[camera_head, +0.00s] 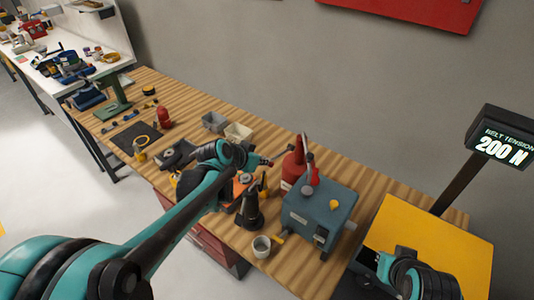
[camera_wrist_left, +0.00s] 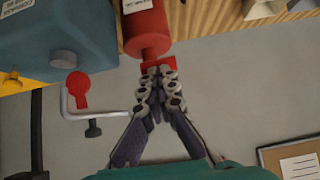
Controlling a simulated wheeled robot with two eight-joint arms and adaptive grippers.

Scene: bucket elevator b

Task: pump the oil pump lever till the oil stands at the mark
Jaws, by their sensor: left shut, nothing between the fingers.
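My left gripper (camera_head: 268,161) is shut and empty, its tips at the left side of a red can-shaped body (camera_head: 294,170) on the bench. In the left wrist view the shut fingertips (camera_wrist_left: 160,78) are at the red body's (camera_wrist_left: 143,28) narrow end, by a small red piece; I cannot tell whether they touch. A blue-grey box (camera_head: 318,212) stands to the right of the red body. No oil level or mark is readable. My right gripper (camera_head: 393,262) is at the lower right, its jaws unclear.
A black conical can (camera_head: 250,212) and a grey cup (camera_head: 261,247) stand near the bench's front edge. Grey and cream bins (camera_head: 239,132) are behind. A yellow panel (camera_head: 440,250) and a display reading 200 N (camera_head: 502,147) are at the right.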

